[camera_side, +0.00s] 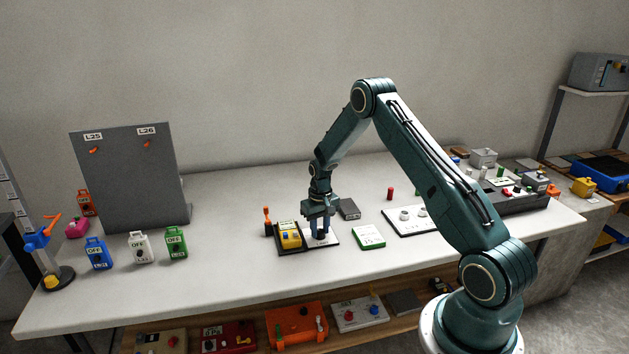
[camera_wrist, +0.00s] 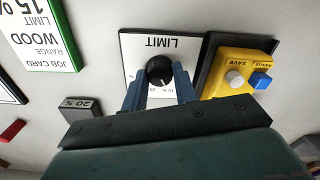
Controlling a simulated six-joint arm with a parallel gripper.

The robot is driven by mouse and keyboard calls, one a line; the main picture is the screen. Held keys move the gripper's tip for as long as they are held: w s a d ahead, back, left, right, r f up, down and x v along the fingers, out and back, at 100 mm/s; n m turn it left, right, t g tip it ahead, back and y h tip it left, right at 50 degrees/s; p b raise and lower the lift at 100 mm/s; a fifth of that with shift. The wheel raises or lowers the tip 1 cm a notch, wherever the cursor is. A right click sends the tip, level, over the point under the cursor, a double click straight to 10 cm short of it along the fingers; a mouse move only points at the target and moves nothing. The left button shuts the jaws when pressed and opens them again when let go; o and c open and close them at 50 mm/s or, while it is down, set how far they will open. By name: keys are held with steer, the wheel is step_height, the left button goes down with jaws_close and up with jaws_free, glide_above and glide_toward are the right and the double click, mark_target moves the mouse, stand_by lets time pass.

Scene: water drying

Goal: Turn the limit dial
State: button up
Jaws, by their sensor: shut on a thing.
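The limit dial is a round black knob (camera_wrist: 160,70) on a white plate marked LIMIT (camera_wrist: 135,45), with a numbered scale partly hidden by my fingers. My gripper (camera_wrist: 160,84) has its two blue fingers on either side of the knob, shut on it.
A yellow meter (camera_side: 290,236) with a white SAVE button and a blue button (camera_wrist: 261,80) stands right beside the plate. A green-edged job card (camera_side: 369,237), reading WOOD and 15 %, and a grey block (camera_side: 348,209) marked 20 % (camera_wrist: 80,108) lie nearby.

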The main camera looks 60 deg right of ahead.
mark_target(320, 231)
steer(key=shift+m, duration=0.6)
steer(key=o, duration=1)
steer(key=shift+c, duration=0.2)
step_height(320, 231, up, 14)
stand_by(0.3)
